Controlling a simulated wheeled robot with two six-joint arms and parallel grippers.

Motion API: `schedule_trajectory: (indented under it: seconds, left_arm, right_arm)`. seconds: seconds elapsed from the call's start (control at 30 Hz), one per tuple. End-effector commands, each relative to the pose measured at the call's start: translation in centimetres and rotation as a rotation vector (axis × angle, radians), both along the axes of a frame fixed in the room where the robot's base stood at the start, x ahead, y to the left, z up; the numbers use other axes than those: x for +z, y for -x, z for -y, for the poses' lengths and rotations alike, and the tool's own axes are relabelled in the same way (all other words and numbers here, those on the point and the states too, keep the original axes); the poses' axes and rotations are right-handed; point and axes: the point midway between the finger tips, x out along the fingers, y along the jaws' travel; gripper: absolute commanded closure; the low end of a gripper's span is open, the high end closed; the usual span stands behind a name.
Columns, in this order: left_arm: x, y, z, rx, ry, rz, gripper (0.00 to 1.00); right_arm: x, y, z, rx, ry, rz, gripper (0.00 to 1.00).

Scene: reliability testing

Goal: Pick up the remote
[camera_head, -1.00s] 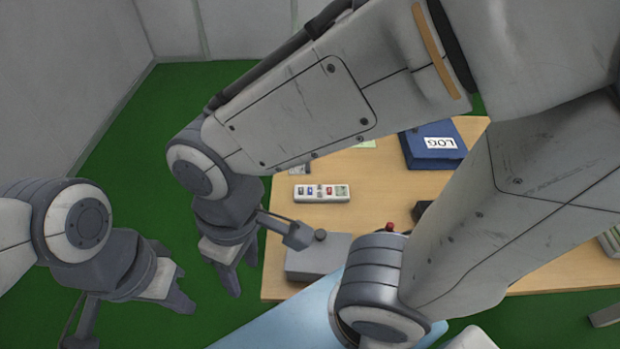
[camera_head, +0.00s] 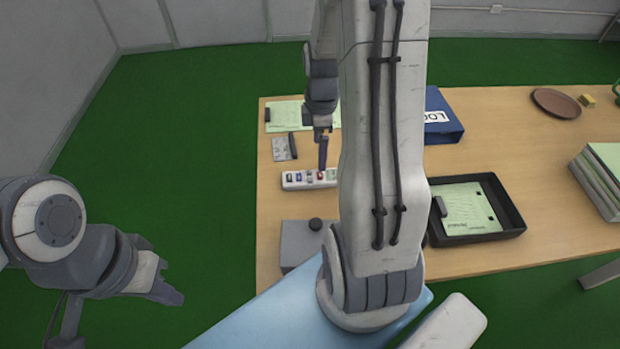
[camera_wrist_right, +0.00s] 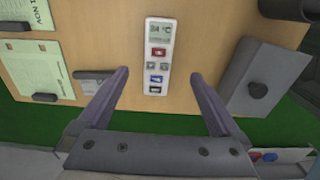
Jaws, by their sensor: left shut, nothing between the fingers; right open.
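The remote (camera_head: 290,181) is a slim white bar with coloured buttons, lying flat near the table's left edge. In the right wrist view the remote (camera_wrist_right: 158,57) shows a small display reading 24 °C at its far end. My right gripper (camera_head: 322,150) is just behind and over the remote in the head view, partly hidden by my own arm. In the wrist view my right gripper (camera_wrist_right: 160,76) is open and empty, with the remote showing between its fingertips. My left gripper (camera_head: 168,292) is shut and empty, over the floor left of the table.
A grey box with a black knob (camera_head: 295,246) stands in front of the remote. A clipboard (camera_head: 284,117) and a small card (camera_head: 281,150) lie behind it. A blue log binder (camera_head: 440,120) and a black tray (camera_head: 476,238) are right of my arm. Bare wood (camera_head: 275,205) surrounds the remote.

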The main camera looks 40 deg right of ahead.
Motion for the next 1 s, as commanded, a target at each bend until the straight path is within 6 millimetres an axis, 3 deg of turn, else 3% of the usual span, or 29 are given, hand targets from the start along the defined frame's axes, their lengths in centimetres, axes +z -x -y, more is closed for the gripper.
schedule_trajectory:
  seconds: [0.2, 0.47, 0.7, 1.0]
  left_arm:
    - [-0.4, 0.0, 0.0, 0.0, 0.0, 0.0, 1.0]
    - [-0.5, 0.0, 0.0, 0.0, 0.0, 0.0, 1.0]
    - [-0.5, 0.0, 0.0, 0.0, 0.0, 0.0, 1.0]
    - [-0.5, 0.0, 0.0, 0.0, 0.0, 0.0, 1.0]
  right_arm:
    - [-3.5, 0.3, 0.4, 0.004, -0.002, -0.006, 0.0]
    - [-5.7, 0.1, 0.3, 0.003, -0.002, -0.003, 0.0]
    - [-9.2, -0.3, 0.0, 0.004, -0.003, -0.005, 0.0]
    - [-10.4, -0.4, 0.0, 0.003, 0.0, 0.0, 0.0]
